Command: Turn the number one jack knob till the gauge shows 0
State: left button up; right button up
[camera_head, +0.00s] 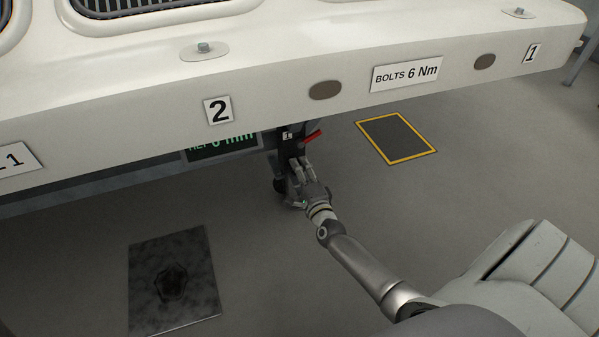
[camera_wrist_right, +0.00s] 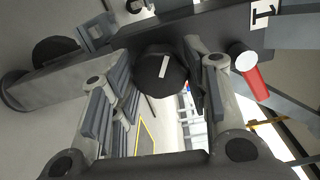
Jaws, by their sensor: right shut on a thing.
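The jack (camera_head: 291,148) hangs under the white duct's edge and bears a small "1" label (camera_wrist_right: 265,12). Its black knob (camera_wrist_right: 162,72) with a white mark shows in the right wrist view; the mark is tilted slightly from upright. My right gripper (camera_head: 298,178) is shut on the knob, one finger on each side, and hides it in the head view. The gauge (camera_head: 222,148) is a dark display with green text ending in "mm". Its top is hidden by the duct; the digit looks like 0 or 6. My left gripper is out of view.
A red lever (camera_head: 313,135) sticks out right of the jack, close to my gripper. The white duct (camera_head: 300,60) overhangs from above, with "2" and "1" labels. A dark plate (camera_head: 175,245) and a yellow-edged floor panel (camera_head: 396,137) lie on open floor.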

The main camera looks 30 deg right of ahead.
jog(key=o, duration=1)
jog(key=shift+o, duration=0.2)
jog(key=v, duration=1.2)
